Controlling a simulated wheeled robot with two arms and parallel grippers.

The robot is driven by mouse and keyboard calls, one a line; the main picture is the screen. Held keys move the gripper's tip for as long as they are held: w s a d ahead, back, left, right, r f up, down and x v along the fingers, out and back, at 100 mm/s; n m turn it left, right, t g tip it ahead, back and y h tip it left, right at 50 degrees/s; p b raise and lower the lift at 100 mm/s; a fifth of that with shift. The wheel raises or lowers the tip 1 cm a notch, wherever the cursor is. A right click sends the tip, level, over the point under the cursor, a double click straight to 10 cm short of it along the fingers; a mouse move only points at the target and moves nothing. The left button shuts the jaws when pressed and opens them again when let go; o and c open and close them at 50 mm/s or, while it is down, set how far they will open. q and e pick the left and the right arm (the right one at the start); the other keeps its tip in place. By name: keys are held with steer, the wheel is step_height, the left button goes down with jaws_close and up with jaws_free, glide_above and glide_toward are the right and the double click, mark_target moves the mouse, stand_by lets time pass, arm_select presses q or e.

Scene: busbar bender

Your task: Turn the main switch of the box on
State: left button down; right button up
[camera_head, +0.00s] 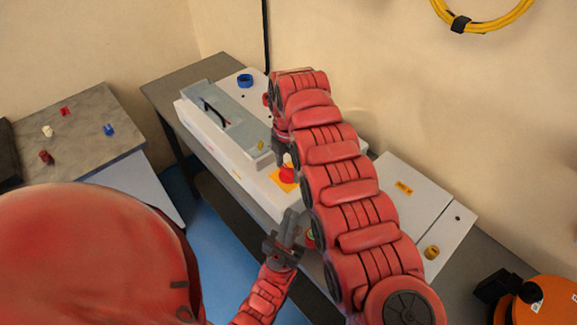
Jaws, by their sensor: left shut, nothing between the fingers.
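The long white box (248,188) lies on the bench and carries a grey metal unit. A red knob (287,174) on a yellow plate (279,183) sits on the white box; I cannot tell whether it is the main switch or its position. My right gripper (281,157) points down just above the red knob; its fingers are small and dark, and contact is unclear. My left gripper (291,214) is shut and empty, pointing up at the near side of the box below the red knob. A green-and-red part (310,238) is partly hidden by my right arm.
A side table (85,125) with small coloured parts is at left. An orange round object (548,302) is at lower right. Blue floor (215,240) is clear.

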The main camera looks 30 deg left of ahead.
steer(key=c, duration=0.9)
steer(key=shift+m, duration=0.3)
steer(key=m, duration=0.3)
steer(key=shift+f+m, duration=0.1)
steer(key=shift+m, duration=0.3)
steer(key=m, duration=0.4)
steer(key=shift+m, duration=0.3)
steer(key=m, duration=0.4)
steer(key=shift+m, duration=2.5)
